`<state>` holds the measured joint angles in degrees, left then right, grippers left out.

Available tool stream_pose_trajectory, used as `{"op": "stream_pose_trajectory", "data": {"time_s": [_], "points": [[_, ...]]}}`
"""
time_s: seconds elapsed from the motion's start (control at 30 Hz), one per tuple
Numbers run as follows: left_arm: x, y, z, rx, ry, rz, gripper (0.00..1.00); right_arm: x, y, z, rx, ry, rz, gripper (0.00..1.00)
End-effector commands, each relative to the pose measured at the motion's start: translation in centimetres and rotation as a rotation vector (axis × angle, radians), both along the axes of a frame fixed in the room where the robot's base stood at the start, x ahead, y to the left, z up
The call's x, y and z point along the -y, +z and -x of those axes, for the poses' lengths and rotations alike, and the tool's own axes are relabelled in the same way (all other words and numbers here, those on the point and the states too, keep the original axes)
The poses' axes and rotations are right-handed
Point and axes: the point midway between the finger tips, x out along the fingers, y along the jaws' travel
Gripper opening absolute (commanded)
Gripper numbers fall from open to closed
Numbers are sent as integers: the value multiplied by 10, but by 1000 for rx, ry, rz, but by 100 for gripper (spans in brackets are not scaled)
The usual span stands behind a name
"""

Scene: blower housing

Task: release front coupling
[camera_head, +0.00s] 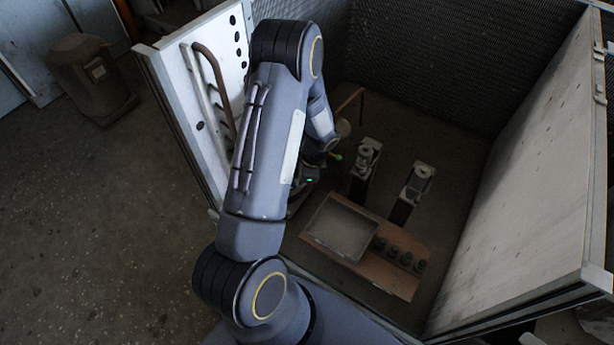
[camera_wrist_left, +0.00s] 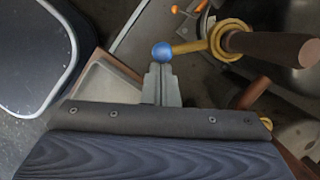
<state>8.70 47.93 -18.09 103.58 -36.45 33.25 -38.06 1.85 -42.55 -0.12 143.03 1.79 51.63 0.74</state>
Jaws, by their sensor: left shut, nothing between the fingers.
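In the left wrist view, a yellow ring coupling (camera_wrist_left: 230,40) sits around a brown rod or pipe (camera_wrist_left: 275,46). A yellow lever runs left from it to a blue ball knob (camera_wrist_left: 162,51). My left gripper (camera_wrist_left: 161,72) is shut and empty, its fingertips right at the blue knob; I cannot tell whether they touch it. In the head view my left arm reaches into the housing and hides most of its gripper and the coupling. My right gripper is in neither view.
In the head view, a brown board (camera_head: 397,281) holds a grey tray (camera_head: 318,236) and several dark round pieces (camera_head: 393,251). Two small pedestals (camera_head: 365,160) (camera_head: 415,185) stand behind it. A white panel (camera_head: 535,165) closes the right, another panel (camera_head: 185,120) the left, dark mesh (camera_head: 430,60) the back.

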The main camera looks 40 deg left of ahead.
Motion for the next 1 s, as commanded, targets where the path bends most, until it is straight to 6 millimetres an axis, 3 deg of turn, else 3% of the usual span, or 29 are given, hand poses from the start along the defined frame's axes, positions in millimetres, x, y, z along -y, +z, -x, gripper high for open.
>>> {"op": "stream_pose_trajectory", "data": {"time_s": [0.6,1.0], "points": [[-25,-1,39,1,-561,-1,0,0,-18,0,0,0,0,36],[-39,0,48,-1,-780,0,0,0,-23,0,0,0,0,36]]}}
